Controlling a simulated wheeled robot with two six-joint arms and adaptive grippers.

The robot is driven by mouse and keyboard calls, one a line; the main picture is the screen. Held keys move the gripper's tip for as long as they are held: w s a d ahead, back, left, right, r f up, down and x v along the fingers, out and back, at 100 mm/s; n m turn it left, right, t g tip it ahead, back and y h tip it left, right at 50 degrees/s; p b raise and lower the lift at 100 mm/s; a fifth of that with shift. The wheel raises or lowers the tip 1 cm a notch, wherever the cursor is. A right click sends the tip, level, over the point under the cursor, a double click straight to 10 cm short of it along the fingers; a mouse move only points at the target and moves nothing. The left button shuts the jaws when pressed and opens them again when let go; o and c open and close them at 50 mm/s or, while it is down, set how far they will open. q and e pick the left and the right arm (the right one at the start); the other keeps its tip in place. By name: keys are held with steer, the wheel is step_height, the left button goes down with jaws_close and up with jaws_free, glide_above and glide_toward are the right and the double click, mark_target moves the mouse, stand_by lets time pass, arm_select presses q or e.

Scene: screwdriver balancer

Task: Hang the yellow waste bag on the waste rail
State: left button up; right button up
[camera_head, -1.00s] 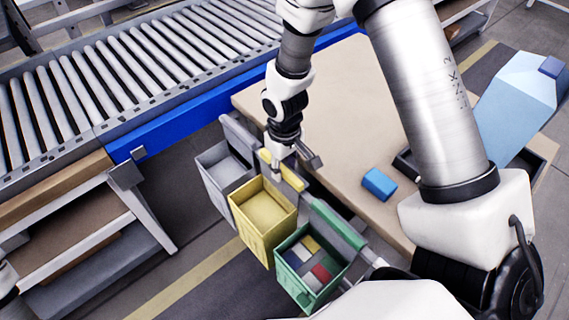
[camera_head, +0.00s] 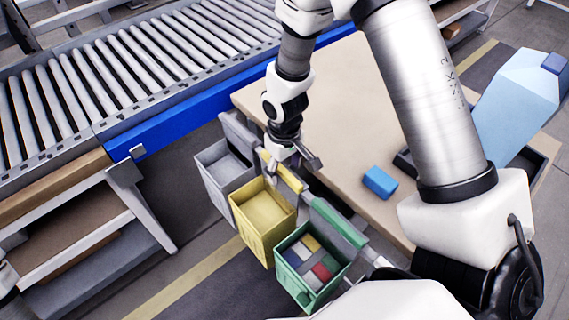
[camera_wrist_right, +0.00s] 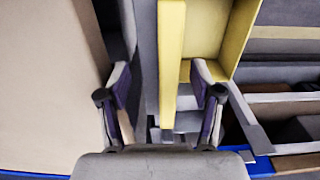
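The yellow waste bag (camera_head: 263,222), an open-topped box shape, hangs at the waste rail (camera_head: 307,197) between a grey bag and a green one. Its long yellow top strip (camera_head: 290,178) lies along the rail. My right gripper (camera_head: 294,160) is just above that strip, with its fingers spread. In the right wrist view the yellow strip (camera_wrist_right: 171,50) and the grey rail run between the two open fingers (camera_wrist_right: 160,72), and neither finger is clearly pressed on it. My left gripper is not in view.
The grey bag (camera_head: 223,170) and the green bag (camera_head: 308,270), holding several coloured blocks, flank the yellow one. A tan table (camera_head: 340,110) with a blue block (camera_head: 379,182) lies right of the rail. A roller conveyor (camera_head: 130,75) is behind left.

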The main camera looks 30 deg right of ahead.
step_height(320, 180, up, 12)
stand_by(0.6)
